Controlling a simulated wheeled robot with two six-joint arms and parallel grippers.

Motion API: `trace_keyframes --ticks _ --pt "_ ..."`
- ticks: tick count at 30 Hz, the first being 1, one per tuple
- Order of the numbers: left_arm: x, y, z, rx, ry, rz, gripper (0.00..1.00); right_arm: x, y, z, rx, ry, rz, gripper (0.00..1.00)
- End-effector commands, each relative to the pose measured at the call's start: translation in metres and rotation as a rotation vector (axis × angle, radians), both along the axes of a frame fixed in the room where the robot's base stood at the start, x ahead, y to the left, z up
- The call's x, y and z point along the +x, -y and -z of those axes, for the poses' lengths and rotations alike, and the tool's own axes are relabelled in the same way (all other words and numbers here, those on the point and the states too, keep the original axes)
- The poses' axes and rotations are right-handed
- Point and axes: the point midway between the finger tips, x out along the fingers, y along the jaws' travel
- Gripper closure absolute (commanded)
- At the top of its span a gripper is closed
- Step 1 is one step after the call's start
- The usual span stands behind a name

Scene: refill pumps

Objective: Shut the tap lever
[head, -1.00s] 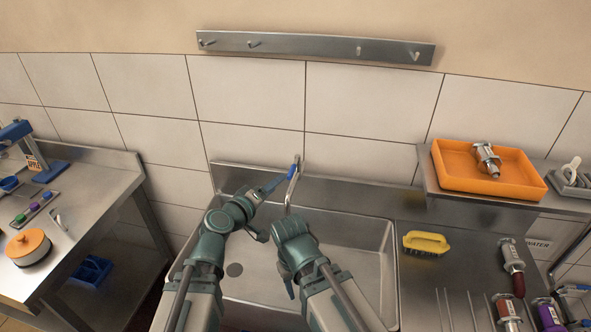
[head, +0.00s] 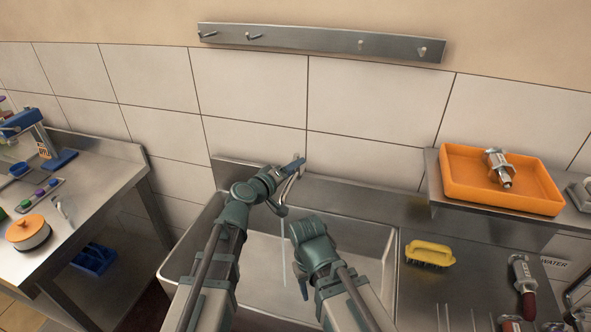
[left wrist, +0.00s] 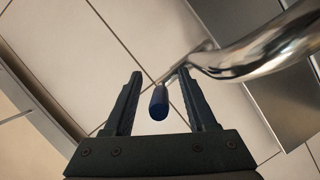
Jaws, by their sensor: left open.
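The tap's blue lever (left wrist: 158,103) shows in the left wrist view between the two fingers of my left gripper (left wrist: 159,75), with a gap on each side. The gripper is open around it. In the head view my left gripper (head: 295,164) is at the top of the tap by the back wall and largely covers the lever. The curved chrome tap spout (left wrist: 260,52) passes right of the fingers. A thin pale stream of water (head: 283,262) falls into the sink. My right gripper (head: 301,282) points down over the sink; its jaw state is unclear.
The steel sink (head: 392,262) lies below both arms. A yellow brush (head: 428,253) is on the counter to its right. An orange tray (head: 548,204) with a metal part (head: 497,168) sits on a raised shelf. A steel table (head: 95,208) stands at left.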

Motion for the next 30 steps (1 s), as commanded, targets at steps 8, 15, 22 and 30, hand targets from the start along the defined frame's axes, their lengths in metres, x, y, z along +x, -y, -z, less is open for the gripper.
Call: trace_keyframes --ticks 8,15,22,30 --pt "-0.0002 0.0001 0.0 0.0 0.0 0.0 0.86 0.0 0.0 -0.0001 0.0 0.0 0.0 0.5" --pt "-0.0004 0.0001 0.0 0.0 0.0 0.0 1.0 0.0 0.0 0.0 0.0 0.0 0.0 0.5" --pt "-0.0004 0.0 0.0001 0.0 0.0 0.0 1.0 0.0 0.0 0.0 0.0 0.0 0.0 0.5" --pt "-0.0006 0.0 0.0001 0.001 0.0 0.001 1.0 0.0 0.0 0.0 0.0 0.0 0.0 0.5"
